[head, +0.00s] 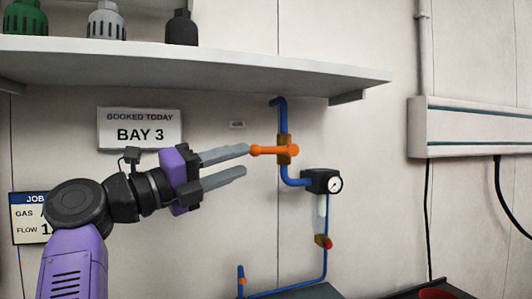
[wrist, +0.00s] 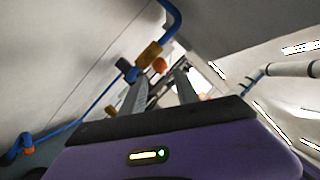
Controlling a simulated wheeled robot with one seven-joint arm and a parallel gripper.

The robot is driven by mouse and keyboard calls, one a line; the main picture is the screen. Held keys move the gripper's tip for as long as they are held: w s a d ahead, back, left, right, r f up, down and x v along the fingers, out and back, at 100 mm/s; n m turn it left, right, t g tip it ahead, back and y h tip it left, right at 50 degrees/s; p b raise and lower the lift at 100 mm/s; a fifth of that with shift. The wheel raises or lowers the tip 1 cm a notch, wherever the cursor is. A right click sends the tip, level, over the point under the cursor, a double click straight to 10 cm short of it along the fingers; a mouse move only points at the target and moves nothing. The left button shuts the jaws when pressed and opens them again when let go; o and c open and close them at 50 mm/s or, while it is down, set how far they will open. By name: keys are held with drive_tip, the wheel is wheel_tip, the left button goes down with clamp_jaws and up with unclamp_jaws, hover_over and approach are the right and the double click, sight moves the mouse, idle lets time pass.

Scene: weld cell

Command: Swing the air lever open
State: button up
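The orange air lever (head: 270,150) sticks out level to the left from a brass valve body (head: 284,158) on the blue air pipe (head: 282,112). My gripper (head: 245,161) is left of the valve with its two grey fingers apart. The upper fingertip is at the lever's left end in the head view; I cannot tell whether they touch. In the wrist view the lever's orange end (wrist: 160,65) shows beyond and between the open fingers (wrist: 160,82), beside the brass valve body (wrist: 148,54).
A pressure gauge (head: 334,184) hangs on the pipe below the valve, right of my gripper. A shelf (head: 200,65) with several canisters runs above my arm. A sign (head: 140,129) hangs behind the arm. The wall at right below the trunking (head: 470,128) is mostly bare.

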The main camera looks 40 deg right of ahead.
sight(255, 154)
drive_tip(key=shift+d+r, duration=0.25)
drive_tip(key=shift+d, duration=0.05)
drive_tip(key=shift+p+x, duration=0.55)
drive_tip(key=shift+x, duration=3.05)
drive_tip(key=shift+f, duration=0.1)
clamp_jaws()
